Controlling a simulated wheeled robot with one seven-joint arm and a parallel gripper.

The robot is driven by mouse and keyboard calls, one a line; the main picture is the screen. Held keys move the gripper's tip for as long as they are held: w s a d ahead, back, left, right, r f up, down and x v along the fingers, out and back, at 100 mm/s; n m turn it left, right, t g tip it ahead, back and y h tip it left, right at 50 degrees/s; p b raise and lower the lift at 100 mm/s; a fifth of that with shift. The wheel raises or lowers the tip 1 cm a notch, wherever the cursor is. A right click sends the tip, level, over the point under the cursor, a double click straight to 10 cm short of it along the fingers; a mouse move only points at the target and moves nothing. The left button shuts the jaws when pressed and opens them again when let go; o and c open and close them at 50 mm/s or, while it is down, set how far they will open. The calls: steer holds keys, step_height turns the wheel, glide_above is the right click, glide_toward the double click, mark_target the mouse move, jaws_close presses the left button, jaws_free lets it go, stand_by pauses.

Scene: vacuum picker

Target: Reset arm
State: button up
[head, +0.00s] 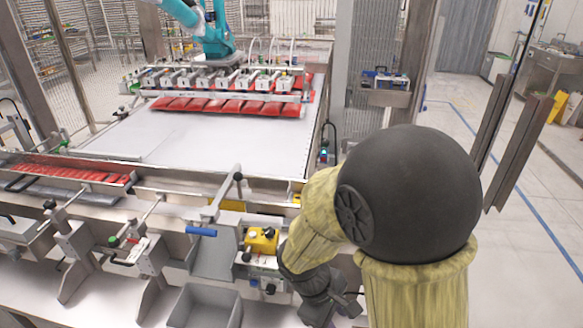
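My arm shows at the lower right, in yellow sleeving with a large black elbow joint. It is bent, and its forearm slants down to the left. My gripper (325,302) is dark and points down at the front of the machine, near a yellow control box (262,240) with a black button. The fingertips are small and partly out of clear sight, so I cannot tell whether they are open or holding anything.
A grey bin (206,306) stands left of my gripper. A blue-handled lever (201,231) is above it. Behind is a white conveyor table (190,140) with red packs (235,104) under a teal picker arm (217,38). Open floor (530,215) lies to the right.

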steer(key=w+d+r+m+t+y+p, duration=0.1)
steer(key=d+r+m+t+y+p, duration=0.1)
steer(key=d+r+m, duration=0.4)
steer(key=r+m+t+y, duration=0.1)
steer(key=m+y, duration=0.1)
steer(key=m, duration=0.3)
steer(key=shift+r+m+p, duration=0.15)
steer(key=shift+m+p, duration=0.15)
steer(key=shift+p, duration=0.1)
steer(key=shift+w+d, duration=0.1)
stand_by(1.7)
